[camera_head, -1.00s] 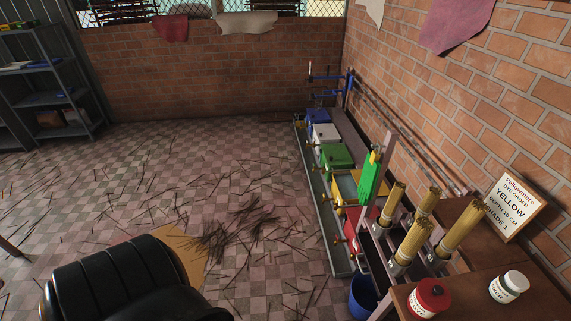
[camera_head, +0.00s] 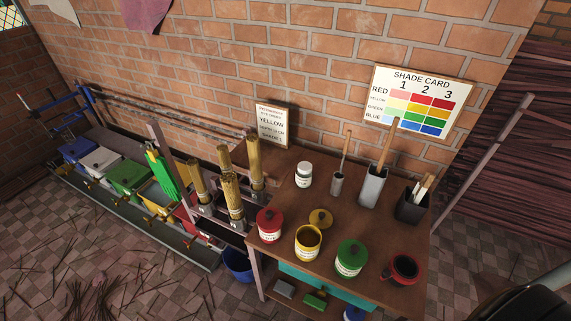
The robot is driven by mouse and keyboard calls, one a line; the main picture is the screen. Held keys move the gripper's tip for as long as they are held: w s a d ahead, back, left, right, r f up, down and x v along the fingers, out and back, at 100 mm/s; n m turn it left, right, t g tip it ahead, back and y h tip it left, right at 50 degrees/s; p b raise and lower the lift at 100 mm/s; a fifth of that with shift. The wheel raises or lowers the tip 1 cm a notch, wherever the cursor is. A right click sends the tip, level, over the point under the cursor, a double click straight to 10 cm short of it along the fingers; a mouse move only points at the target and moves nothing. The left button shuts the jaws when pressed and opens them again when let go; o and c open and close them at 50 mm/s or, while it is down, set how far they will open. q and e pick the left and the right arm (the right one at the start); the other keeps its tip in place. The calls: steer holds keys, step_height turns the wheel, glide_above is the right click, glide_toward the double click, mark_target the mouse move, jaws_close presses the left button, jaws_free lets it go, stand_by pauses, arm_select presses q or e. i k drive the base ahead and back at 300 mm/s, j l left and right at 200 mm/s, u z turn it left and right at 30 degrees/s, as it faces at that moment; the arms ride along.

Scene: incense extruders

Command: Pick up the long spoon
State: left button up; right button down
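Two long handles stand upright on the wooden table, and I cannot tell for certain which is the long spoon. A thin handle (camera_head: 346,148) rises from a small grey cup (camera_head: 338,184). A thicker, longer wooden handle (camera_head: 384,150) rises from a tall grey holder (camera_head: 373,188). Their lower ends are hidden inside the containers. Neither of my grippers shows; only a dark shape, probably part of my own body, fills the bottom right corner.
The table (camera_head: 385,230) also bears a white jar (camera_head: 304,175), a red jar (camera_head: 269,226), an open yellow jar (camera_head: 308,244), a green jar (camera_head: 350,260), a red-and-black pot (camera_head: 403,270) and a black box of sticks (camera_head: 411,207). A shade card (camera_head: 418,100) leans behind. A blue bucket (camera_head: 238,266) stands left.

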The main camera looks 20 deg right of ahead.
mark_target(349, 134)
steer(key=z, duration=1.1)
steer(key=j, duration=0.35)
steer(key=i+z, duration=0.05)
